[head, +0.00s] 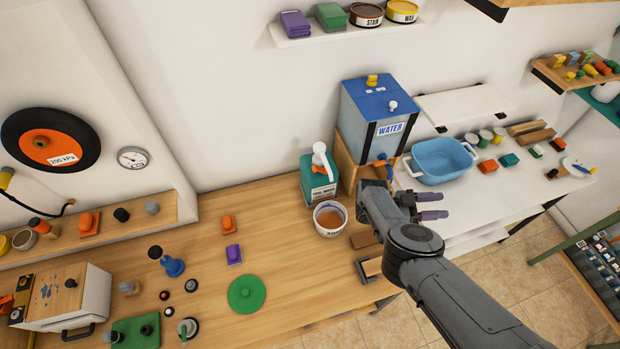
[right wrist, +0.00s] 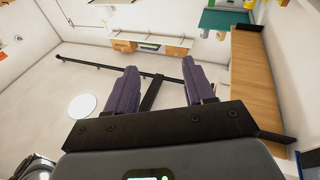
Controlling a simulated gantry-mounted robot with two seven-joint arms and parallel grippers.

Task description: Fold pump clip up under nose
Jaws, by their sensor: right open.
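The green pump bottle (head: 318,188) stands upright at the back right of the wooden bench, with a white pump head (head: 321,157) and nose on top. A white tub (head: 329,220) with brown contents stands just in front of the bottle. My right gripper (head: 432,205) is to the right of the bottle and tub, apart from both, its purple fingers pointing right. In the right wrist view my right gripper (right wrist: 160,88) is open with nothing between the fingers. The bottle is not seen in that view. My left gripper is not in view.
The blue water tank (head: 374,112) on a wooden stand is close to my right gripper, behind it. A blue basin (head: 441,160) stands on the white counter to the right. A green disc (head: 246,294) and several small parts lie on the bench.

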